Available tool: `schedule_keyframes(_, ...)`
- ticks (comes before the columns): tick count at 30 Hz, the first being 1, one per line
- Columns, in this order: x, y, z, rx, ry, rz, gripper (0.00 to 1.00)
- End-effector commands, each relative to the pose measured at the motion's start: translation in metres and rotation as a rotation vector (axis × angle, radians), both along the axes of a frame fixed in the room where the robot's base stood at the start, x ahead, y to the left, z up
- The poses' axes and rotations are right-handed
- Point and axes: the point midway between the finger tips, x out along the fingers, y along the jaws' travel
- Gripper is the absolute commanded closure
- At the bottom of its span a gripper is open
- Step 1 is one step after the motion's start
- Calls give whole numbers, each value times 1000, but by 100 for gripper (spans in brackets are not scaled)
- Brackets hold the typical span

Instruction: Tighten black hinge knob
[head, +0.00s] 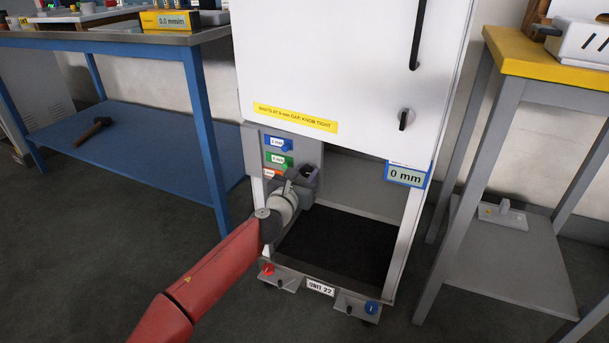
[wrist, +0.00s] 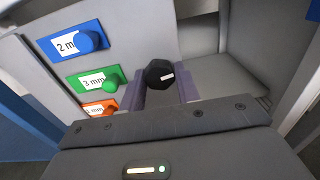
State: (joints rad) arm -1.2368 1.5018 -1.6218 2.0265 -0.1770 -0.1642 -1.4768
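The black hinge knob (wrist: 159,74) is faceted, with a small white mark on its face. It shows in the wrist view just past my gripper (wrist: 163,94), between the line of its two purple-grey fingers. The fingers are apart, one on each side of the knob's lower part; I see no clear grip on it. In the head view my gripper (head: 308,176) is at the lower left of the white cabinet (head: 345,65), by the grey hinge panel (head: 259,150). There the knob is hard to make out behind the fingers.
Blue 2 mm (wrist: 87,41), green 3 mm (wrist: 112,82) and orange (wrist: 108,106) pegs sit left of the knob. A display (head: 405,175) reads 0 mm. A blue workbench (head: 130,40) stands left, a yellow-topped table (head: 545,60) right. Open floor lies in front.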

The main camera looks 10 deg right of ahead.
Motion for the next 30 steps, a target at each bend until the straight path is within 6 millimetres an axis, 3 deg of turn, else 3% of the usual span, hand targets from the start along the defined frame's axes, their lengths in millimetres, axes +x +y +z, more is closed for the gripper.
schedule_keyframes(3, 0, 0, 0, 0, 0, 1, 91)
schedule_keyframes(14, 0, 1, -1, 56, -41, 1, 91)
schedule_keyframes(30, 1, 1, -2, 421, -306, 1, 91)
